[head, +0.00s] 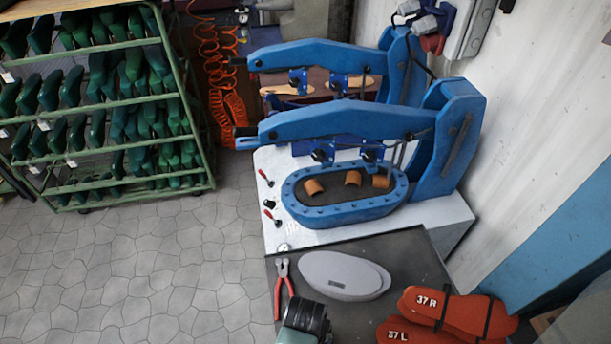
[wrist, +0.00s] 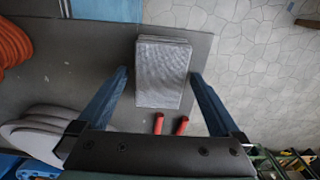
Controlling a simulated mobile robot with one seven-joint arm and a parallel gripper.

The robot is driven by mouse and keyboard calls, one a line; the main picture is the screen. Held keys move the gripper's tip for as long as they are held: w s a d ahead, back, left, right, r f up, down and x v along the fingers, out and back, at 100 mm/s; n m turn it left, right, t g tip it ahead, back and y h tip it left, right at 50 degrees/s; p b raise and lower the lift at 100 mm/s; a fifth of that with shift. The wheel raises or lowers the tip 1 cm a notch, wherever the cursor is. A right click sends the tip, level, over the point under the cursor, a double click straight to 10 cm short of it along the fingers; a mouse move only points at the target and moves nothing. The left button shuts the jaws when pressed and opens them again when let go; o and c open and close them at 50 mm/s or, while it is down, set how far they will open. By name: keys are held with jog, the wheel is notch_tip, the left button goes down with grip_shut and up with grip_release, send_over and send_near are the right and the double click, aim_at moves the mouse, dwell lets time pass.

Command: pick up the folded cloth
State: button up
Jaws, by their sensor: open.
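The folded cloth (wrist: 163,72) is a grey, finely textured rectangle lying flat on the dark table top in the wrist view. Its folded layers show at the far edge. My gripper (wrist: 160,74) is open, with one blue finger on each side of the cloth in the picture. The fingers appear apart from it, and nothing is held. Height above the cloth is hard to judge. I cannot make out the cloth in the head view.
Pincers (head: 281,290) with red handles lie by the cloth. Grey soles (head: 340,276) and orange soles (head: 463,312) share the dark table (head: 400,250). A blue press (head: 345,205) stands behind. A green shoe rack (head: 110,110) stands left across open floor.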

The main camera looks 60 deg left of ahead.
jog(key=c, duration=1.4)
notch_tip(320, 180, up, 10)
jog(key=shift+r, duration=0.1)
jog(key=shift+c, duration=0.2)
